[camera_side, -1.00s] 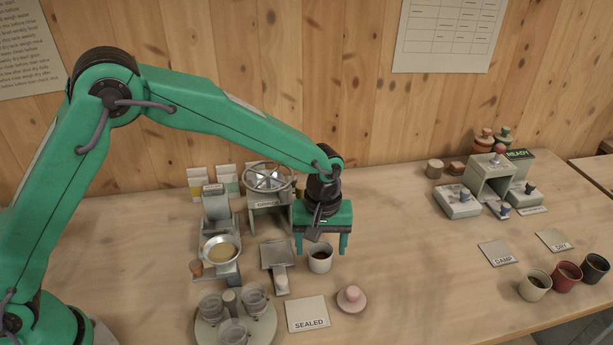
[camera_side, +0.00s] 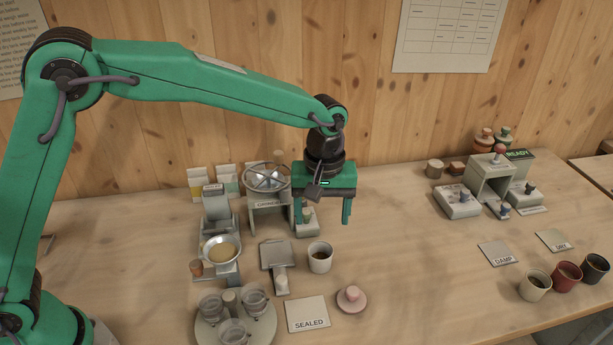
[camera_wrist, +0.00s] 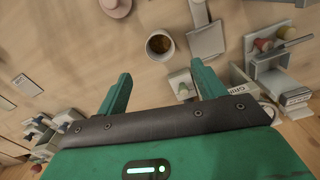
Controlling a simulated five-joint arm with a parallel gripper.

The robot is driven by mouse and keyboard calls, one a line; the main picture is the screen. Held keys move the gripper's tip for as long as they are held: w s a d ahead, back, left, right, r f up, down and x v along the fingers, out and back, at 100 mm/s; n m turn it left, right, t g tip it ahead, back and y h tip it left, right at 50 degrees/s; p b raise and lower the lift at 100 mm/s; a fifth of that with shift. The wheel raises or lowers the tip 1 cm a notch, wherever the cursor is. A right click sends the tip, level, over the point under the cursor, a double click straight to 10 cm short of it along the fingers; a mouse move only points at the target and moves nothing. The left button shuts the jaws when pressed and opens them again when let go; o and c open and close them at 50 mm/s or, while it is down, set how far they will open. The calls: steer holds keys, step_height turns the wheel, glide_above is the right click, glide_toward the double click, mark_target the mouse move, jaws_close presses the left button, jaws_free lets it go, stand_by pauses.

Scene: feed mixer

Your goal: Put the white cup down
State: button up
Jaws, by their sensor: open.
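The white cup (camera_side: 320,257) stands upright on the table with brown contents inside. It is just right of a small grey stand (camera_side: 279,256). The cup also shows in the wrist view (camera_wrist: 160,45), beyond my fingertips. My gripper (camera_side: 322,220) is open and empty. It hangs above and behind the cup, clear of it.
A pink knobbed lid (camera_side: 351,299) and the SEALED card (camera_side: 308,314) lie in front. Several cups, including a red one (camera_side: 566,276), stand at right. The table's middle right is clear.

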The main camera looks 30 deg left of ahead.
stand_by(0.3)
steer(key=s+a+r+m+t, duration=0.15)
steer(key=s+a+r, duration=0.25)
steer(key=a+r, duration=0.4)
steer(key=s+a+r+m+t, duration=0.1)
steer(key=s+a+m+t, duration=0.1)
steer(key=s+a, duration=0.5)
steer(key=s+a+r+m+t, duration=0.2)
steer(key=s+a, duration=0.6)
steer(key=s, duration=0.4)
steer(key=shift+r+m, duration=0.3)
steer(key=shift+m, duration=0.35)
steer(key=shift+s, duration=0.1)
